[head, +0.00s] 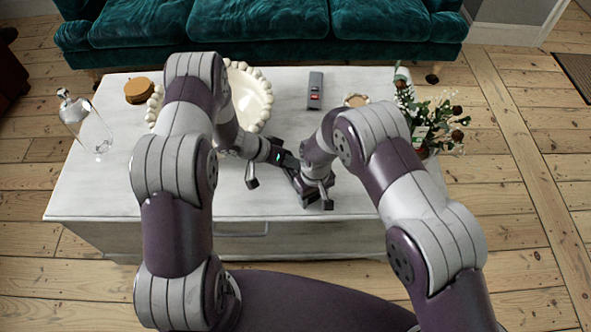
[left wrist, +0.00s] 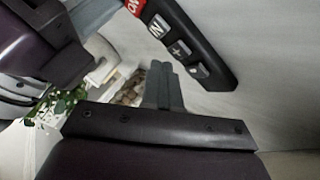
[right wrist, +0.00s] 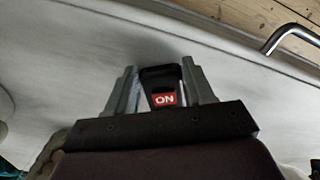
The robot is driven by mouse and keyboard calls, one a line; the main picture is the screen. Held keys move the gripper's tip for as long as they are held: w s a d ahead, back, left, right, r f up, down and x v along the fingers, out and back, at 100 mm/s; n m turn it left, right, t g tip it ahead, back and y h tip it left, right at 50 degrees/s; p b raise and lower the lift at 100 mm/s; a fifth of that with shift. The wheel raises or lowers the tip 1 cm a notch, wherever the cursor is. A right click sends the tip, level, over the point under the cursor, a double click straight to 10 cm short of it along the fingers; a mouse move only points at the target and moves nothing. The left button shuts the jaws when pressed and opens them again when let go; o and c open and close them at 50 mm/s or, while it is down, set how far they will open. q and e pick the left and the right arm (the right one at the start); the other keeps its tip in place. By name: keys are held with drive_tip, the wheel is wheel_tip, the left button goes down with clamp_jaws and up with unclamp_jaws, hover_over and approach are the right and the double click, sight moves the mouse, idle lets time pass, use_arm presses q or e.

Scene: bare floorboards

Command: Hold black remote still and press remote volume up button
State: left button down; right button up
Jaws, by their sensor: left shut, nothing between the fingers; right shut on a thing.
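The black remote (left wrist: 182,42) shows in the left wrist view with a red ON button and grey buttons, one marked with a plus. In the right wrist view its red ON end (right wrist: 165,92) sits between the fingers of my right gripper (right wrist: 160,75), which is shut on it. My left gripper (left wrist: 163,72) is shut and empty, its fingertips close beside the remote's button side. I cannot tell whether they touch it. In the head view, my left gripper (head: 288,160) and right gripper (head: 312,187) meet over the table's front part, largely hiding the remote.
A green sofa (head: 260,25) stands behind. The table's front left is clear.

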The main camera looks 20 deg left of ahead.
sight(292, 171)
use_arm(q)
drive_tip(key=shift+f, duration=0.1)
drive_tip(key=shift+f, duration=0.3)
drive_tip(key=shift+f, duration=0.45)
idle(0.6)
drive_tip(key=shift+r, duration=0.85)
drive_tip(key=shift+r, duration=2.55)
idle(0.9)
